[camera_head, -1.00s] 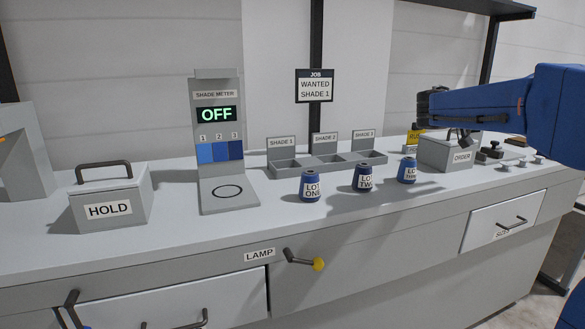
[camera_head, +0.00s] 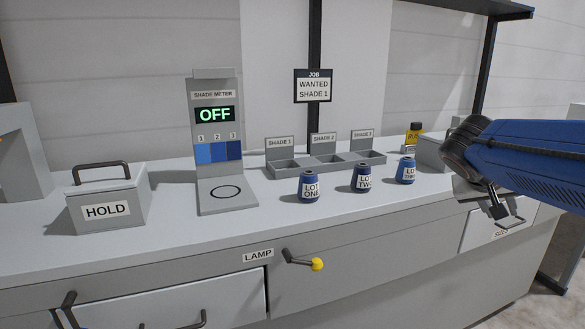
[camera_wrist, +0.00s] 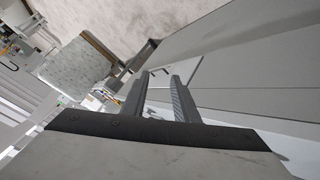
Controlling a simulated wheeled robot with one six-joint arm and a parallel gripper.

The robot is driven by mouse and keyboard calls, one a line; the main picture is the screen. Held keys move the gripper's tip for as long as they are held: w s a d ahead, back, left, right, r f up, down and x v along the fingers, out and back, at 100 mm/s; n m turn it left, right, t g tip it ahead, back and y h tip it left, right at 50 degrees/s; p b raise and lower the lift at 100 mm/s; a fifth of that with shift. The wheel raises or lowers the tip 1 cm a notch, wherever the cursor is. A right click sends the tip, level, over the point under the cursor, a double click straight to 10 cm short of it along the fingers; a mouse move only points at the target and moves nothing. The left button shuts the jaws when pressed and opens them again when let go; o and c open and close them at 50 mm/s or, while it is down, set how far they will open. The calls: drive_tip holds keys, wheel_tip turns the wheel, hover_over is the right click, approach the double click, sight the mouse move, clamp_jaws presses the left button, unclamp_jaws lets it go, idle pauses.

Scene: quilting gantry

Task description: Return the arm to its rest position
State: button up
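My gripper (camera_head: 497,208) hangs at the right in the head view, in front of the counter's front edge and near the sizes drawer (camera_head: 478,232). The blue arm reaches in from the right edge. In the wrist view, my gripper's two grey fingers (camera_wrist: 160,77) stand apart with nothing between them but background, so it is open and empty. Part of the order box is hidden behind the arm in the head view.
Cones lot one (camera_head: 309,187), lot two (camera_head: 361,179) and lot three (camera_head: 405,171) stand on the counter. Behind them is the shade tray (camera_head: 325,165). The shade meter (camera_head: 215,150) reads OFF. The hold box (camera_head: 105,200) is at left; a yellow-knobbed lamp lever (camera_head: 317,264) juts out.

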drive_tip(key=s+a+f+n+y, duration=0.5)
drive_tip(key=s+a+f+y, duration=0.3)
drive_tip(key=s+a+f, duration=0.9)
drive_tip(key=shift+s+a+f+y, duration=0.3)
drive_tip(key=shift+s+a, duration=0.05)
drive_tip(key=shift+a, duration=0.15)
